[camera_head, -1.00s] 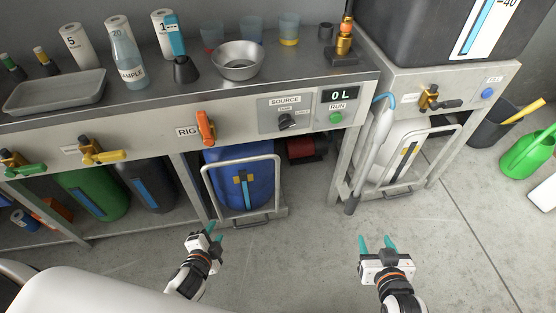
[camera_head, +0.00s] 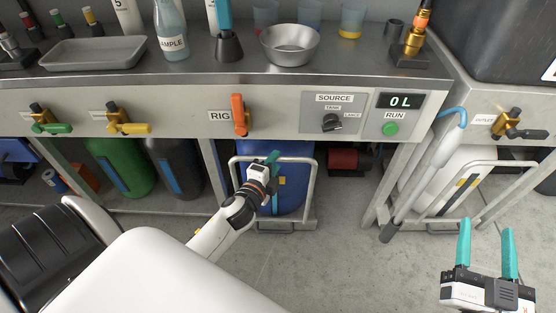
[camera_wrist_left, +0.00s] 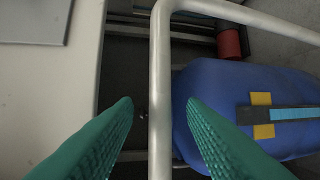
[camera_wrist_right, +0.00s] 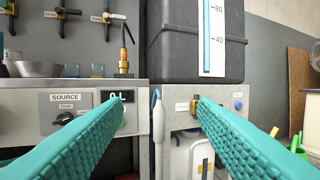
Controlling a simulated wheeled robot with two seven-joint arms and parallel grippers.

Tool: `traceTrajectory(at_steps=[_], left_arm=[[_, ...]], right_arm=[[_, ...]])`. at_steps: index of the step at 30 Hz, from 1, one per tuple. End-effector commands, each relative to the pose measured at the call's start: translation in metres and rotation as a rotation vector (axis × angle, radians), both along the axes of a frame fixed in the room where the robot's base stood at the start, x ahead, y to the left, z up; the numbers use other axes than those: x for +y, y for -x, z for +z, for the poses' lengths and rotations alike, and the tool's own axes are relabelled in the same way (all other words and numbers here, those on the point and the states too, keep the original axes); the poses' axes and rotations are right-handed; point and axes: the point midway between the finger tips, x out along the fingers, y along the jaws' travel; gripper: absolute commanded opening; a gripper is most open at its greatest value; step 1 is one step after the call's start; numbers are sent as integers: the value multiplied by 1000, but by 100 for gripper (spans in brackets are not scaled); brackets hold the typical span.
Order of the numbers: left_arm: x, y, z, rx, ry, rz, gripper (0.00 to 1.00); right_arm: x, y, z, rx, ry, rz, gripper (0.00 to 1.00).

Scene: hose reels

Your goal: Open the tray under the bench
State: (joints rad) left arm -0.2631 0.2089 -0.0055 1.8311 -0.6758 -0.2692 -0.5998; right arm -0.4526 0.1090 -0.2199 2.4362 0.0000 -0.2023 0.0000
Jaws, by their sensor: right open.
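Under the bench (camera_head: 180,125) a blue drum (camera_head: 292,190) stands on a low tray (camera_head: 292,222) with a pale tubular frame (camera_head: 314,190) at its front. The tray's floor is mostly hidden by the drum and my arm. My left gripper (camera_head: 272,160) is at the frame's top bar. In the left wrist view, the bar (camera_wrist_left: 160,80) runs between the open fingers (camera_wrist_left: 160,105); I cannot tell whether they touch it. My right gripper (camera_head: 487,225) is open and empty over the floor at right, facing the second unit in the right wrist view (camera_wrist_right: 160,110).
An orange RIG lever (camera_head: 240,115) and source dial (camera_head: 332,122) sit on the bench front above the frame. A hose wand (camera_head: 425,170) hangs by the right unit. A red cylinder (camera_head: 343,160) lies under the bench. The floor in front is clear.

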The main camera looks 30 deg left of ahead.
Motion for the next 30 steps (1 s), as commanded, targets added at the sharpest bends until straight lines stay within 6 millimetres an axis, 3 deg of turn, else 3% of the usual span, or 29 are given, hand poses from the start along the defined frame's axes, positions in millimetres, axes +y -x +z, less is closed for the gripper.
traceTrajectory(at_steps=[6, 17, 24, 30], left_arm=[[3, -23, -6, 1, 0, 0, 38], [4, -28, -6, 1, 1, 0, 38], [4, -28, -6, 2, 1, 0, 0], [4, -27, -6, 2, 1, 0, 0]], right_arm=[[2, 4, 18, -123, -33, 8, 53], [2, 5, 23, -150, -41, 9, 53], [2, 5, 23, -150, -41, 9, 53], [2, 5, 23, -149, -40, 8, 53]])
